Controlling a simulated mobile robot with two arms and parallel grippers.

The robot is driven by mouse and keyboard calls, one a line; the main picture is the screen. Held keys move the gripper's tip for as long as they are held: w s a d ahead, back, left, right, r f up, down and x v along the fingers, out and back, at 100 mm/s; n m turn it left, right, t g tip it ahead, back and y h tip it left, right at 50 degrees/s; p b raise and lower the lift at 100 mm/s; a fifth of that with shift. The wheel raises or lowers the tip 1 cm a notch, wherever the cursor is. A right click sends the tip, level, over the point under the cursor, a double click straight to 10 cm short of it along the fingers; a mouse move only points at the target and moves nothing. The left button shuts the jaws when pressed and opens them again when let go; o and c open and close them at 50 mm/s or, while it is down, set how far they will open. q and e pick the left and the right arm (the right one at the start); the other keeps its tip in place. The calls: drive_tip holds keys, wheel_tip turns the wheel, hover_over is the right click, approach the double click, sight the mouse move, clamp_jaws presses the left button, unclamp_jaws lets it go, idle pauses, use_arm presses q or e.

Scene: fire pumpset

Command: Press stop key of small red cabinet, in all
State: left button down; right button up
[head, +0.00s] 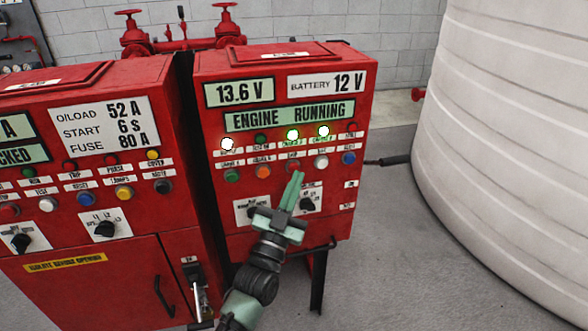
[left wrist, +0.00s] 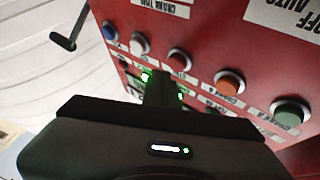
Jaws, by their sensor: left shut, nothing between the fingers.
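The small red cabinet (head: 214,215) stands right of centre in the head view, its display reading ENGINE RUNNING (head: 290,115). Its lower button row holds green (head: 232,175), orange (head: 263,171), red (head: 291,168), white (head: 321,162) and blue (head: 348,158) buttons. The labels are too small to tell which is stop. My left gripper (head: 298,174) is shut and empty, its fingertips close to the red button. In the left wrist view, the gripper (left wrist: 163,76) points at the panel near the red button (left wrist: 179,60); contact cannot be told. My right gripper is not in view.
Black rotary knobs (head: 307,204) sit below the buttons. A wider red cabinet (head: 90,260) stands at left. Red valves (head: 135,35) are behind.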

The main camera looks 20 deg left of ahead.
use_arm(q)
drive_tip(key=shift+w, duration=0.15)
drive_tip(key=shift+w+a, duration=0.25)
drive_tip(key=shift+w+a, duration=0.2)
drive_tip(key=shift+w, duration=0.1)
idle(1.0)
drive_tip(key=shift+s, duration=0.1)
drive_tip(key=shift+s+d, duration=0.45)
drive_tip(key=shift+s, duration=0.15)
drive_tip(key=s+d+p, duration=0.1)
drive_tip(key=s, duration=0.1)
drive_tip(key=s+d+p, duration=0.1)
drive_tip(key=s+d, duration=0.1)
idle(0.6)
